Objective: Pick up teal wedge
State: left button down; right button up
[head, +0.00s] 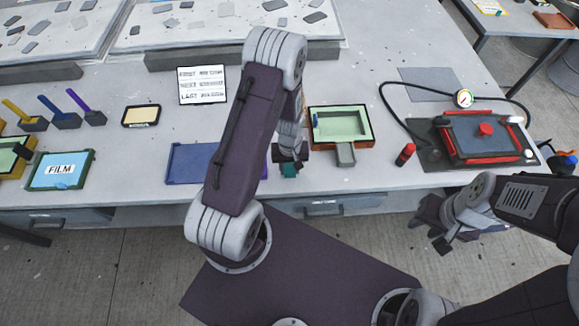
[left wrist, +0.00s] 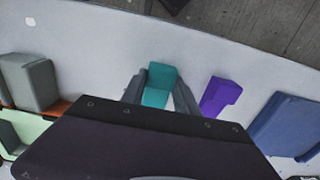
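The teal wedge (left wrist: 160,86) is between the two fingers of my left gripper (left wrist: 161,92) in the left wrist view, with little or no gap on either side. In the head view the teal wedge (head: 289,171) shows just below my left gripper (head: 289,163), near the table's front edge. I cannot tell whether the fingers press on it or whether it is off the table. My right gripper (head: 434,228) is open and empty, in front of the table edge at the right.
A purple wedge (left wrist: 221,98) stands close beside the teal one. A blue tray (head: 188,163) is left of my left arm, and a green mould (head: 345,110) is to the right. A red marker (head: 405,155) and a red-trimmed box (head: 485,135) with a hose stand further right.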

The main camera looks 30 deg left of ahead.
aim_at(290, 168)
pick_arm(q)
jog(key=shift+w+r, duration=0.1)
jog(key=shift+r, duration=0.5)
notch_tip(290, 168, up, 3)
jog(key=shift+r, duration=0.1)
jog(key=s+d+r+b, duration=0.3)
jog(key=s+r+b, duration=0.3)
jog(key=s+b, duration=0.5)
jog(key=shift+d+r+b, duration=0.3)
jog(key=shift+d+b, duration=0.05)
jog(key=shift+d, duration=0.05)
